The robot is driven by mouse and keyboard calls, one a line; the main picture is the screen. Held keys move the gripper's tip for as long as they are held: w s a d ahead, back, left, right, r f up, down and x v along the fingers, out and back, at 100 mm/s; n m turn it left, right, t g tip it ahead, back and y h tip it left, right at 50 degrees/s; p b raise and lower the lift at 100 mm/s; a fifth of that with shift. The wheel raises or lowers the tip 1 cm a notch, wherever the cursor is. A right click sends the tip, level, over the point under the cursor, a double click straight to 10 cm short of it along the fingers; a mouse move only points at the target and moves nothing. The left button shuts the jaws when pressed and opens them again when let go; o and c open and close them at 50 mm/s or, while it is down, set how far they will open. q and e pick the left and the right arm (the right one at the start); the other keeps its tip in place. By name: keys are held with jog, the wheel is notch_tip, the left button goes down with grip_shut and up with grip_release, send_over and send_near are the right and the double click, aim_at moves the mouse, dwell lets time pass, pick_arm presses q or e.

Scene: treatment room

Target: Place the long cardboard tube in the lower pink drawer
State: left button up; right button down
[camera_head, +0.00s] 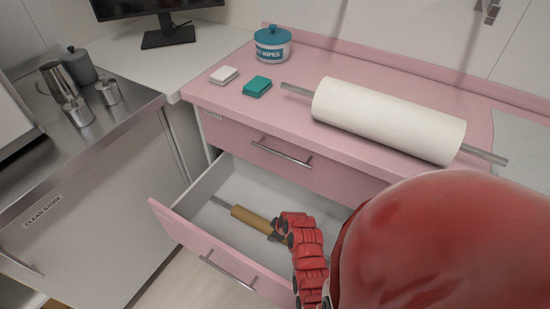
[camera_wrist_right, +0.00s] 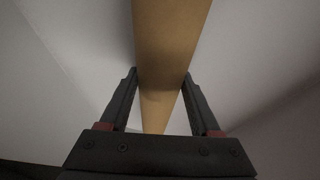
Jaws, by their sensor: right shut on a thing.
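The long cardboard tube (camera_head: 248,217) is brown, with a thin grey rod end showing at its left. It is inside the open lower pink drawer (camera_head: 185,234), lying lengthwise; whether it rests on the drawer floor I cannot tell. My right gripper (camera_head: 276,232) is shut on the tube near its right part, inside the drawer. In the right wrist view the tube (camera_wrist_right: 170,40) runs between the two fingers of my right gripper (camera_wrist_right: 160,76). The tube's right end is hidden behind my red arm. My left gripper is not in view.
The upper pink drawer (camera_head: 290,165) is shut above the open one. On the pink counter are a large white paper roll (camera_head: 388,118) on a metal rod, a wipes tub (camera_head: 272,45), a white pad (camera_head: 224,74) and a teal pad (camera_head: 257,86). A steel cart (camera_head: 120,125) stands left.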

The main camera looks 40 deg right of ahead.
jog(key=shift+c, duration=0.9)
grip_release()
jog(key=shift+s+a+f, duration=0.1)
jog(key=shift+a+f, duration=0.05)
jog(key=shift+f, duration=0.05)
jog(key=shift+o, duration=0.4)
jog(key=shift+s+a, duration=0.1)
jog(key=shift+f, duration=0.1)
jog(key=shift+r, duration=0.25)
jog(key=shift+r+p, duration=0.1)
jog(key=shift+p, duration=0.25)
jog(key=v, duration=1.2)
jog(key=shift+d, duration=0.2)
